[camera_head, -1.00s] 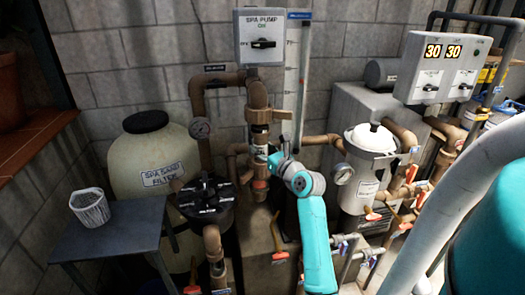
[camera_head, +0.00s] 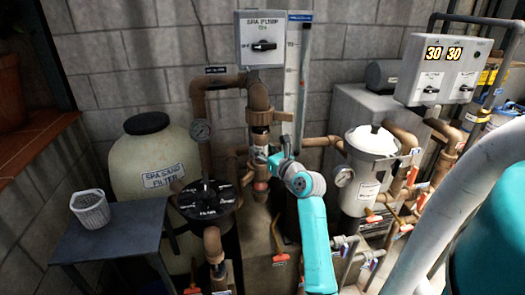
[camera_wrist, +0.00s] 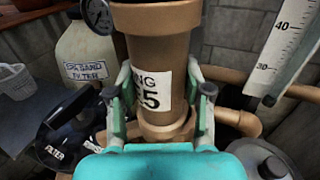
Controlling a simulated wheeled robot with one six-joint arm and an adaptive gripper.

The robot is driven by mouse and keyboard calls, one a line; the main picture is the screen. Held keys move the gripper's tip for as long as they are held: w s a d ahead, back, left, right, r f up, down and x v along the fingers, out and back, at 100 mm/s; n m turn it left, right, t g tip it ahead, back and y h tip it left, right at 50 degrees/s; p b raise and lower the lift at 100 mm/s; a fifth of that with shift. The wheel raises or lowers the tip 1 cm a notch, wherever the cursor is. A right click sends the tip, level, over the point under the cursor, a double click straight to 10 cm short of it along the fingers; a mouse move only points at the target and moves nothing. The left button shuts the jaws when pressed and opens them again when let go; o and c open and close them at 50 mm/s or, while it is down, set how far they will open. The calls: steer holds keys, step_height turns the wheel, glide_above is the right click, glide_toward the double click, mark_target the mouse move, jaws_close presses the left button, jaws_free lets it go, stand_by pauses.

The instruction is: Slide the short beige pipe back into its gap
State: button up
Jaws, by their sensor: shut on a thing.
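The short beige pipe (camera_wrist: 150,50) stands roughly upright in the wrist view, with a white label reading "NG" and "25" on its side. My gripper (camera_wrist: 161,98) is shut on it, one finger on each side. A wider rim (camera_wrist: 165,132) shows at the pipe's lower end; what lies below is hidden by my gripper.
A black-lidded filter (camera_head: 207,198) and a beige sand filter tank (camera_head: 150,160) stand left. A white-lidded strainer (camera_head: 370,170) stands right. A scale tube (camera_head: 298,70) rises behind the pipe. A grey table (camera_head: 120,235) holds a small basket (camera_head: 90,210).

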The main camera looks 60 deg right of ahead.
steer(key=shift+w+d, duration=0.7)
steer(key=shift+d, duration=0.1)
steer(key=shift+w+d, duration=0.1)
steer(key=shift+d, duration=0.05)
steer(key=shift+c, duration=0.4)
steer(key=shift+d, duration=0.1)
stand_by(0.4)
steer(key=shift+w+d, duration=0.1)
jaws_close()
